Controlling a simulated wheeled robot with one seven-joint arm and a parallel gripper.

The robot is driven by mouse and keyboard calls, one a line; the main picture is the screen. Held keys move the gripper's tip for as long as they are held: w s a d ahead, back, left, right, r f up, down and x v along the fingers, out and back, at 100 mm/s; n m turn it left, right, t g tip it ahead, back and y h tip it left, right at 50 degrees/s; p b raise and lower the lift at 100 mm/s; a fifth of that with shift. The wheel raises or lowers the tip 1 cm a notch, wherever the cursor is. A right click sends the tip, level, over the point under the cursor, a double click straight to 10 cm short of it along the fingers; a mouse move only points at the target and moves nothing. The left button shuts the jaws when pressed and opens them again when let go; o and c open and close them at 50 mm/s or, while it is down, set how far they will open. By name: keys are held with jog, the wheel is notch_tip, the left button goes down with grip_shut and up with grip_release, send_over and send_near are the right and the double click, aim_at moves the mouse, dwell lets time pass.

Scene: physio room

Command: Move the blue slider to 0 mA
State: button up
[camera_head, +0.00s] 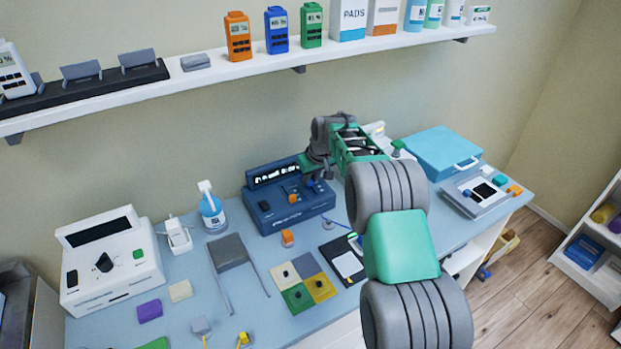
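A dark blue box (276,222) with a lit display on its raised back stands on the table near the wall. Its front face carries an orange control (293,198) and, to the right of it, a small blue piece (313,187) that looks like the blue slider. My gripper (308,177) is over the right part of the box, right at the blue piece. I cannot tell whether it touches the piece or how far its fingers are apart. The fingers partly cover the right end of the panel. The scale marks and display digits are too small to read.
My arm hides the table's right middle. A white machine with a dial (112,262) and a spray bottle (213,211) stand left of the box. Coloured pads (298,286) lie in front, a teal case (441,150) on the right. A loaded shelf (230,72) runs above.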

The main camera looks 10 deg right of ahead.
grip_shut()
dwell(0.9)
